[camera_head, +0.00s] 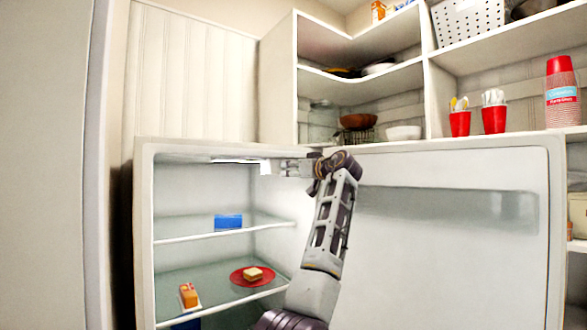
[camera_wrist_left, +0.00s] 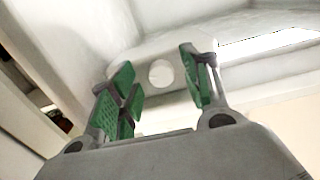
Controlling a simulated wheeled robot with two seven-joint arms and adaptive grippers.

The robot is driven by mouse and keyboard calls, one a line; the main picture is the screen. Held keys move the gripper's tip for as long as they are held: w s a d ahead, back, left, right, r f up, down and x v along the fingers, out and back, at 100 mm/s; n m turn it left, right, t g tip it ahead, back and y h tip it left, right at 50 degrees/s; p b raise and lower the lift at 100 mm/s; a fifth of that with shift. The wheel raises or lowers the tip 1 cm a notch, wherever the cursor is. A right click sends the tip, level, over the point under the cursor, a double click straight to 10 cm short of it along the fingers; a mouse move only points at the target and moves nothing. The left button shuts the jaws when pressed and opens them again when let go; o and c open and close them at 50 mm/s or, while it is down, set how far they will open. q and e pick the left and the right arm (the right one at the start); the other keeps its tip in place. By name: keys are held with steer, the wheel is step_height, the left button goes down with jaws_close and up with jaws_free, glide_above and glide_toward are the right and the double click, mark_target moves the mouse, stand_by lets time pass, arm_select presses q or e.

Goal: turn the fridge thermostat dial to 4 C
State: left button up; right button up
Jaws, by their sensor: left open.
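The open fridge (camera_head: 145,230) stands in front of me in the head view. My left gripper (camera_head: 284,168) is inside its top right part, just under the ceiling, pointing left. In the left wrist view a round pale dial (camera_wrist_left: 161,73) shows on a light housing. My left gripper (camera_wrist_left: 156,64) is open, with green pads on either side of the dial in the picture. I cannot tell whether the pads touch it. No dial marks or numbers are readable. The dial is not discernible in the head view. My right gripper is not in view.
A lit strip (camera_wrist_left: 268,44) is right of the dial. Fridge shelves hold a blue box (camera_head: 228,221), a red plate (camera_head: 237,277) with food and an orange-and-white carton (camera_head: 189,296). The open fridge door (camera_head: 450,260) fills the right. Corner shelves (camera_head: 360,87) stand behind.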

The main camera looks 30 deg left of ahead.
arm_select(q)
steer(key=shift+a, duration=0.15)
steer(key=c, duration=1)
steer(key=shift+c, duration=0.2)
steer(key=shift+m, duration=1.7)
steer(key=o, duration=1)
steer(key=shift+o, duration=0.2)
